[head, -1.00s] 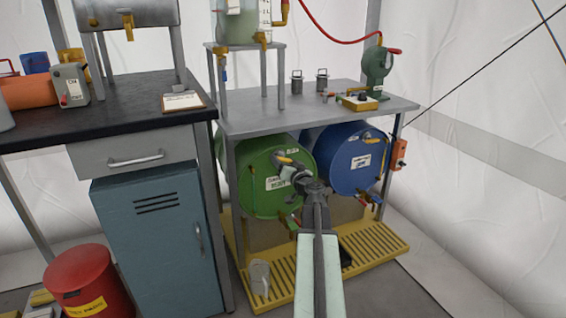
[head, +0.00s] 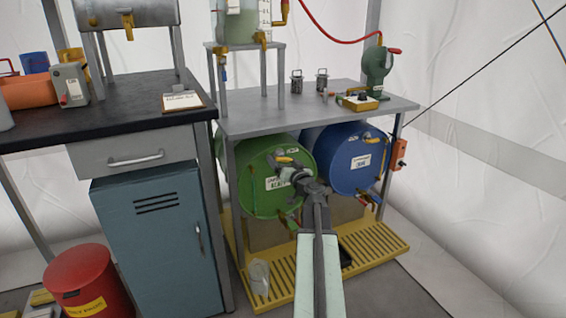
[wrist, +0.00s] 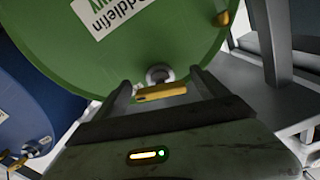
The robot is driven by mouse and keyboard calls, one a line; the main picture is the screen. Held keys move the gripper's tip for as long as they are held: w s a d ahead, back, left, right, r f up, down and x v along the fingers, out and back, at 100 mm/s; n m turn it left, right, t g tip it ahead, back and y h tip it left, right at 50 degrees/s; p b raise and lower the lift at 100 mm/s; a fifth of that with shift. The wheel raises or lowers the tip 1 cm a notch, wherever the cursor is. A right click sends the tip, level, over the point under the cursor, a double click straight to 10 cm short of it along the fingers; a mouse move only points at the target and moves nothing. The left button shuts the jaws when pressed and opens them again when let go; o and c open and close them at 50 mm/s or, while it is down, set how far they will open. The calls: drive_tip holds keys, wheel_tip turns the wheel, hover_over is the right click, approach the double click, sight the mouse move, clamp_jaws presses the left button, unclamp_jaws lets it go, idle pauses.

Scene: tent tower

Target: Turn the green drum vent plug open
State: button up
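The green drum (head: 262,190) lies on its side under the grey bench, its round face with a white label towards me. Its vent plug (head: 285,160) sits near the top of that face and has a yellow handle. In the wrist view, the plug (wrist: 160,76) is a silver round fitting, with the yellow handle (wrist: 160,93) lying nearly crosswise. My gripper (head: 288,174) is just below the plug in the head view. In the wrist view, my gripper's fingers (wrist: 161,86) are apart, one on each side of the handle. Gaps show between the handle and both fingers.
A blue drum (head: 350,165) lies to the right of the green one. A yellow slatted platform (head: 375,247) is below both drums. The grey bench top (head: 240,124) is above them. A blue cabinet (head: 160,240) stands to the left, and a clear jug (head: 259,277) stands in front.

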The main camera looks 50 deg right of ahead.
drive_tip(key=v, duration=0.8)
idle(0.4)
